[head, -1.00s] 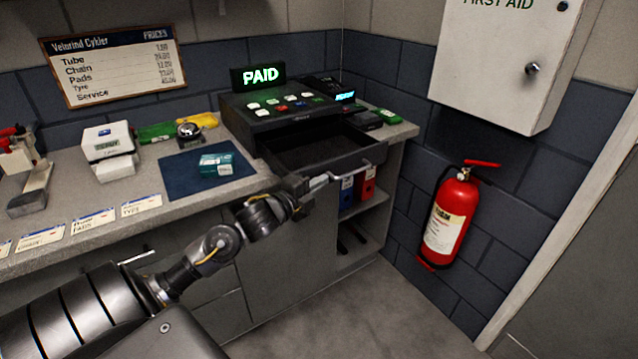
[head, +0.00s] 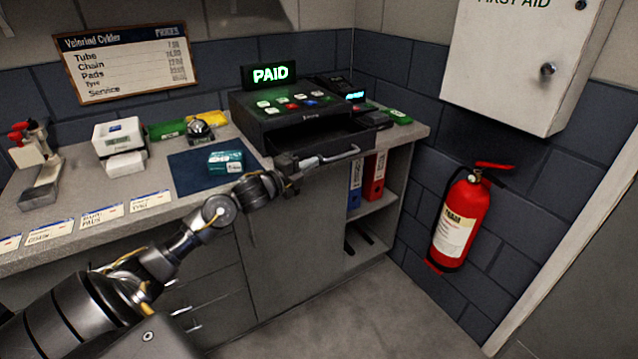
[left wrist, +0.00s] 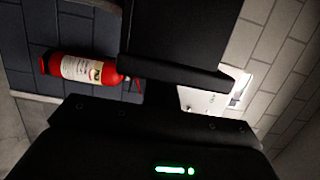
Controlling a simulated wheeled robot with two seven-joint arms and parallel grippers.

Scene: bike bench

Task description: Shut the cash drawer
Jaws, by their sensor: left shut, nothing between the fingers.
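The black cash register (head: 290,103) stands on the counter at the back right, with a lit PAID sign on top. Its cash drawer (head: 322,145) is partly open, sticking out a short way toward me, with a dark interior strip visible. A pale bar handle (head: 335,157) runs along the drawer front. My left gripper (head: 297,163) is shut and empty, at the left part of the drawer front beside the handle; whether it touches cannot be told. The left wrist view shows mostly dark gripper body. My right gripper is not in view.
A teal box (head: 225,161) lies on a dark blue mat (head: 190,175) left of the drawer. A bell (head: 199,130) and a card terminal (head: 372,117) are on the counter. A fire extinguisher (head: 460,219) hangs at right.

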